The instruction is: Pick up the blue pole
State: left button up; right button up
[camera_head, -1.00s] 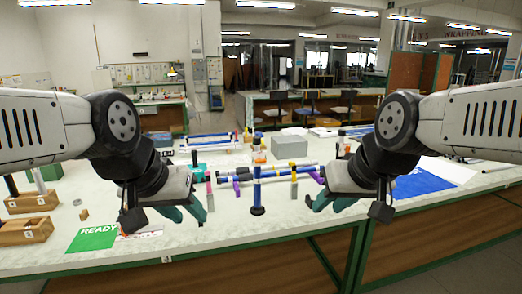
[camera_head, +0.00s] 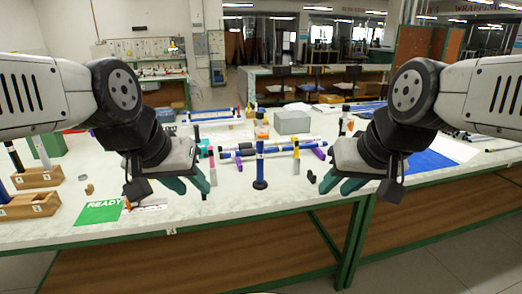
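A blue pole (camera_head: 260,167) stands upright on a round black foot near the front of the table, between my two grippers. Behind it, a long rod with blue sections (camera_head: 285,149) lies level across a purple support (camera_head: 320,154) on the right and another support at the left. My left gripper (camera_head: 190,186) has teal fingers, is open and empty, and hangs left of the upright pole. My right gripper (camera_head: 341,184) is open and empty to the pole's right. Neither gripper touches a pole.
Wooden blocks (camera_head: 30,205) with rods stand at the left. A green READY card (camera_head: 99,212) lies at the front left. A grey box (camera_head: 292,122) stands at the back. A blue sheet (camera_head: 429,161) lies at the right. The table's front strip between my grippers is mostly clear.

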aim_at(260, 184)
jog(key=i+l+u, duration=0.25)
jog(key=i+l, duration=0.15)
jog(key=i+l+u, duration=0.25)
jog(key=i+l, duration=0.3)
jog(key=k+j, duration=0.1)
jog(key=j, duration=0.45)
